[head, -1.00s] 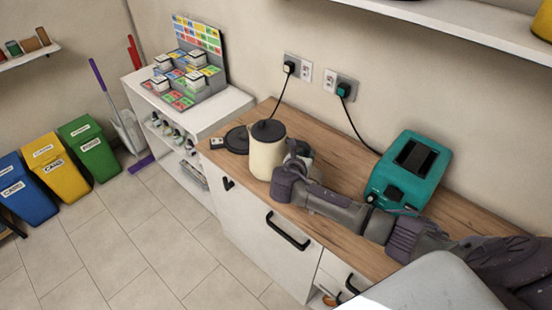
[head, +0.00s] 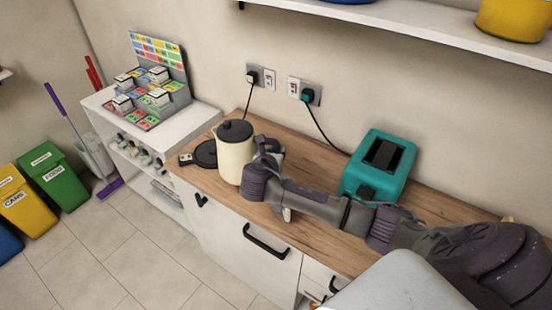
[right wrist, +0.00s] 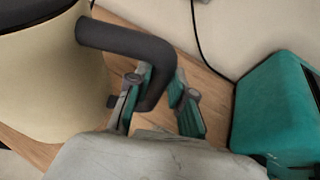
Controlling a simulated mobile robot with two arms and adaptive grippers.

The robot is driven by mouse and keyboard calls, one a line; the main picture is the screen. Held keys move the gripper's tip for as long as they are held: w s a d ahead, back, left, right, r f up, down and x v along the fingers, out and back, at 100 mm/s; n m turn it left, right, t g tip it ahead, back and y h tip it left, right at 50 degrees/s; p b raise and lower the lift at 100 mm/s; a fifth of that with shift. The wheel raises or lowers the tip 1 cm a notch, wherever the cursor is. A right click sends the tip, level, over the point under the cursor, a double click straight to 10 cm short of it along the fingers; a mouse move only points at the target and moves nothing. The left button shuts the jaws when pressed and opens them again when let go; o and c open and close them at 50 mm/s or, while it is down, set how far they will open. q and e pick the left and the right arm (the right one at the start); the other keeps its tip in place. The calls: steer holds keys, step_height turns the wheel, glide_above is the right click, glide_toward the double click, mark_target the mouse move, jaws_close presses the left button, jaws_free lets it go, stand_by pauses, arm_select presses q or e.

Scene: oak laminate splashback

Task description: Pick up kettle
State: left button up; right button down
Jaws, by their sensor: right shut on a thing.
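The kettle (head: 234,163) is cream with a dark lid and stands upright at the left part of the wooden counter. It looks slightly above the counter top, though its underside is hard to judge. My right gripper (head: 270,165) is at the kettle's right side, shut on its dark handle. In the right wrist view the handle (right wrist: 125,42) curves down between the fingers (right wrist: 160,105), and the cream body (right wrist: 60,90) fills the left. The lower end of the handle is partly hidden by the fingers. My left gripper is not in view.
A round dark base (head: 205,153) lies just left of the kettle. A teal toaster (head: 380,170) stands right of it, behind my right arm. Wall sockets (head: 262,78) with cords are behind. A white shelf unit (head: 110,120) adjoins on the left; a wall shelf (head: 400,30) hangs above.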

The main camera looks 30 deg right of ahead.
mark_target(276, 144)
steer(key=shift+r+b, duration=0.4)
steer(key=shift+r, duration=2.5)
steer(key=shift+w, duration=0.1)
